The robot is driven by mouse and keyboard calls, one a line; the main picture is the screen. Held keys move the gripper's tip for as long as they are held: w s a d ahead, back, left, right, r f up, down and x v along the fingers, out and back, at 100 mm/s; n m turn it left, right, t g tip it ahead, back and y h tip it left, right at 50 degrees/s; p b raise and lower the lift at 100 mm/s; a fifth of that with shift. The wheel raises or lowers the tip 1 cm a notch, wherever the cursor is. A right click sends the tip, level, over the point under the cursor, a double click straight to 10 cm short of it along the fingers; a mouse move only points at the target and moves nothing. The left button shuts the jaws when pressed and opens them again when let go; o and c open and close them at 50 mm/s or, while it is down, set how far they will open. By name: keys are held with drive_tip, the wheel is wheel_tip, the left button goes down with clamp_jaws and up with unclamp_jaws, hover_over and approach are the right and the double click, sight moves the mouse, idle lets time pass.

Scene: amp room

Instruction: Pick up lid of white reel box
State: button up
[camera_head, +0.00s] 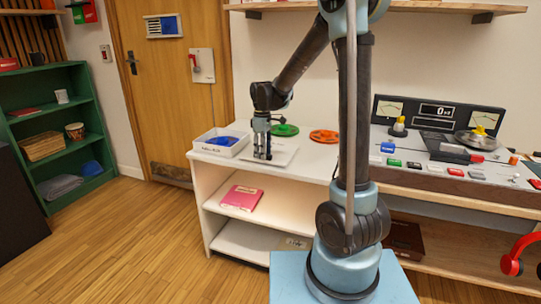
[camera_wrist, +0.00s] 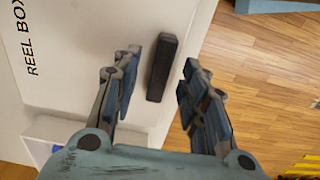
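The white lid (camera_head: 284,156) lies flat on the white shelf unit's top, beside the open white reel box (camera_head: 222,151). In the wrist view the lid (camera_wrist: 75,75) shows "REEL BOX" lettering and a dark bar-shaped handle (camera_wrist: 162,68). My gripper (camera_head: 262,156) points down over the lid. In the wrist view my gripper (camera_wrist: 158,92) is open, with the handle between its fingers and gaps on both sides. I cannot tell how far the fingertips are above the lid. The reel box holds a blue reel (camera_head: 220,141).
A green reel (camera_head: 285,130) and an orange reel (camera_head: 324,136) lie behind the lid on the white shelf unit (camera_head: 205,172). A pink box (camera_head: 241,198) sits on the shelf below. The control desk (camera_head: 440,160) stands right. Wooden floor (camera_head: 120,240) is clear at left.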

drive_tip(key=shift+f, duration=0.45)
clamp_jaws()
drive_tip(key=shift+r, duration=0.1)
